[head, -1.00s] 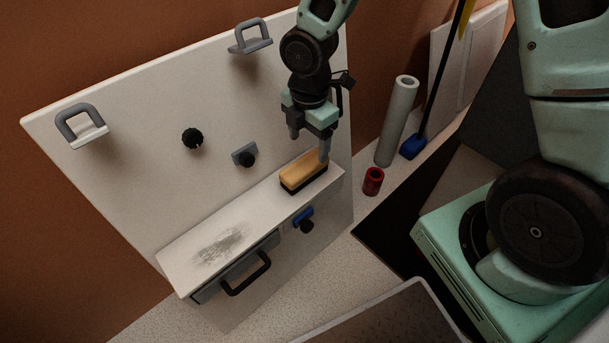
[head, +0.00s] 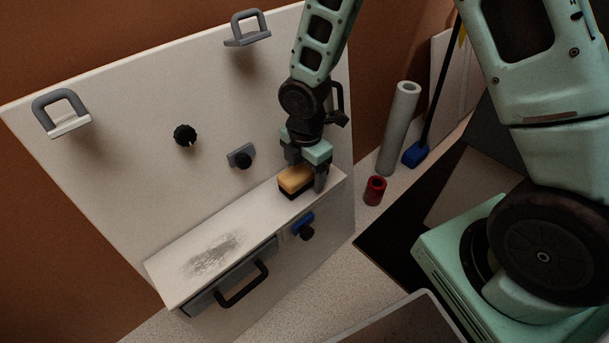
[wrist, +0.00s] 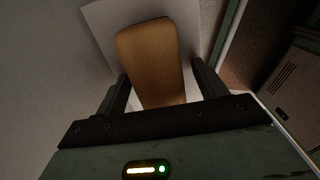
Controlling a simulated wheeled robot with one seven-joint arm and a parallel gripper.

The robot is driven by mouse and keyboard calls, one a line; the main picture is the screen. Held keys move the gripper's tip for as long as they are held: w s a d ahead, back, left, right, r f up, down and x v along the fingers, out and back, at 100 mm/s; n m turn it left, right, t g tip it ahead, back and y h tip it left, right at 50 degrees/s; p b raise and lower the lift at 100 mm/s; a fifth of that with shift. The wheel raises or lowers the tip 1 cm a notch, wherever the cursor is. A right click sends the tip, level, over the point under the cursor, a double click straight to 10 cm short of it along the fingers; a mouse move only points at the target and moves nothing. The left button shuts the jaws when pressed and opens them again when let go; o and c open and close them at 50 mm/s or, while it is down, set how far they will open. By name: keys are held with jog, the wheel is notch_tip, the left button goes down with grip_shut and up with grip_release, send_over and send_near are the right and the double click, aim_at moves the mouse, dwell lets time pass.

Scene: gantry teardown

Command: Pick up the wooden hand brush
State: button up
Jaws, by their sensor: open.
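The wooden hand brush (head: 294,181) lies on the right part of the white shelf, its tan wooden back up and its dark bristles down. My gripper (head: 306,178) is open and points down at the brush, with its fingers low on either side of it. In the wrist view the brush's wooden back (wrist: 153,55) runs between the two open fingers (wrist: 160,88), with the far end reaching beyond them. Whether the fingers touch the brush cannot be told.
The white shelf (head: 254,222) carries a grey smudge at left and has a drawer with a black handle (head: 243,287) below. The upright panel (head: 120,185) behind bears knobs and grey handles. A red cylinder (head: 375,190) and a grey roll (head: 399,128) stand to the right.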

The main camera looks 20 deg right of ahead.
jog(key=c, duration=1.1)
jog(key=shift+r, duration=0.15)
notch_tip(320, 180, up, 10)
jog(key=p, duration=0.4)
